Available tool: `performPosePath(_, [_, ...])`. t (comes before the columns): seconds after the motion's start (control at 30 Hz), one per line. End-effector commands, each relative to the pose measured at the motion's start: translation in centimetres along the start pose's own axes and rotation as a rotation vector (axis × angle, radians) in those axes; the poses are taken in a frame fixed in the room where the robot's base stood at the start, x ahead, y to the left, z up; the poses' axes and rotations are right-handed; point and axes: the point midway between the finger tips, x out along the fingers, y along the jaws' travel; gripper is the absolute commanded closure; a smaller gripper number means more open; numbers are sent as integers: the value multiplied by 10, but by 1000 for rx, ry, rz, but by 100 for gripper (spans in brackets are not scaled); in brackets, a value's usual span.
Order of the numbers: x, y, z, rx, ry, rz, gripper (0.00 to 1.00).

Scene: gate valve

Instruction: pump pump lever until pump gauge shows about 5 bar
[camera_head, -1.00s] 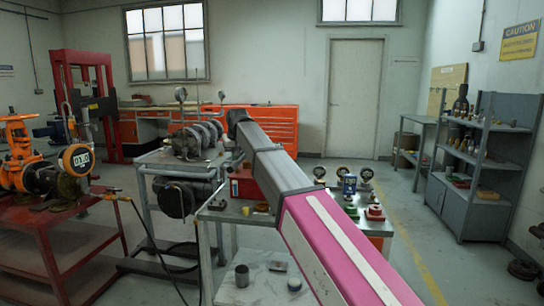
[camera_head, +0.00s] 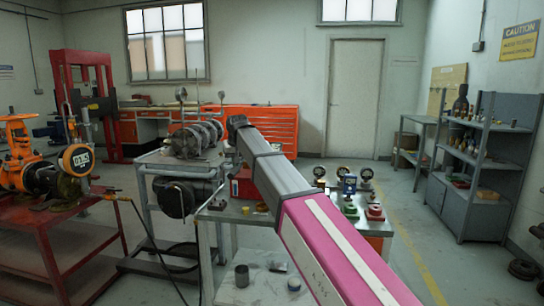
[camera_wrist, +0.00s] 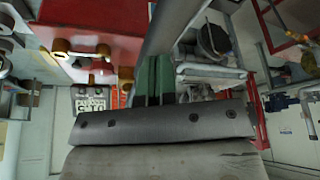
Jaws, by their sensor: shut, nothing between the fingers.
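The round orange gauge (camera_head: 78,159) with a digital display is at the left of the head view, by the orange valve (camera_head: 22,150). Its digits start with about 01; the last digit is too small to read surely. My gripper (camera_wrist: 154,78) is shut, its green fingers together and empty. A grey bar (camera_wrist: 172,24) is just beyond the fingertips; I cannot tell whether it is the pump lever or whether they touch. In the head view my arm hides the gripper. A red box (camera_head: 243,187), perhaps the pump, is partly hidden behind my arm.
A grey cart (camera_head: 150,165) carries machinery left of my arm. A dark hose (camera_head: 150,238) runs from the valve to the floor. Several small gauges and fittings stand on the workbench (camera_head: 232,216). A grey shelf (camera_head: 460,205) stands at the right, with open floor before it.

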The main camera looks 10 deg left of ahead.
Motion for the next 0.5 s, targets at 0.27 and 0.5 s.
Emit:
performPosePath(0.27, [-45, 0, -21, 0, 3, 0, 100])
performPosePath(0.5, [-82, 0, -37, 0, 2, 0, 100])
